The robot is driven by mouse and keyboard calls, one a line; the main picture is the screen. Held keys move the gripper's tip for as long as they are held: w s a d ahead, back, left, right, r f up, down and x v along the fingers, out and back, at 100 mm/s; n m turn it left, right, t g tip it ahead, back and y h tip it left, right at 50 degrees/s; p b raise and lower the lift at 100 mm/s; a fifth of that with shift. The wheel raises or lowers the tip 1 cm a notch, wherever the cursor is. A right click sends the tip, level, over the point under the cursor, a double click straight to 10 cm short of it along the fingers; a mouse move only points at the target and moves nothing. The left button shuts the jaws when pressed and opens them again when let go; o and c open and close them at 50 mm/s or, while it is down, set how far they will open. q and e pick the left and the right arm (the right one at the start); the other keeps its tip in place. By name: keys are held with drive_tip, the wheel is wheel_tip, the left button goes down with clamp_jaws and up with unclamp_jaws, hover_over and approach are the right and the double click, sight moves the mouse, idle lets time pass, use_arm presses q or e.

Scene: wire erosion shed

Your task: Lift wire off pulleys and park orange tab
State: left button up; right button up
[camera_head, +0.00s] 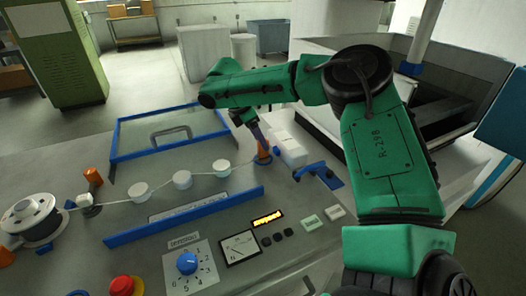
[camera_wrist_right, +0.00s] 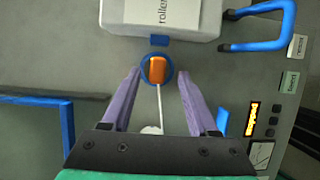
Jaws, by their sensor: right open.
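The orange tab (camera_wrist_right: 157,69) sits inside a blue ring (camera_wrist_right: 144,75) on the panel, beside the white roller box. The pale wire (camera_wrist_right: 160,105) runs from the tab toward a white pulley (camera_wrist_right: 152,130). In the head view the wire passes three white pulleys (camera_head: 139,191) (camera_head: 182,180) (camera_head: 221,168) and leads left to the spool (camera_head: 33,220). My right gripper (camera_wrist_right: 161,73) is open, its purple fingertips on either side of the tab. Whether they touch it is unclear. In the head view my right gripper (camera_head: 262,145) partly hides the tab. My left gripper is not in view.
The white roller box (camera_head: 290,152) and a blue handle (camera_head: 310,170) stand right of the tab. A blue rail (camera_head: 185,215) lies in front of the pulleys, a blue-framed cover (camera_head: 170,134) behind. A dial (camera_head: 187,263), meter and red button (camera_head: 121,286) line the front.

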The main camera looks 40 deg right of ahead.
sight(267, 158)
drive_tip(key=x, duration=0.2)
drive_tip(key=p+x, duration=0.1)
drive_tip(key=x, duration=0.2)
drive_tip(key=shift+d, duration=0.4)
drive_tip(key=shift+d+f, duration=0.1)
drive_tip(key=shift+f, duration=0.05)
drive_tip(key=shift+c, duration=0.9)
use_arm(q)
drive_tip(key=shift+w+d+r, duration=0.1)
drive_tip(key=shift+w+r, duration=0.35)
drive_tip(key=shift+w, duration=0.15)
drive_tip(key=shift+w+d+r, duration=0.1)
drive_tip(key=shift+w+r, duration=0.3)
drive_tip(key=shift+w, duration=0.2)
use_arm(e)
clamp_jaws()
drive_tip(key=shift+w, duration=0.1)
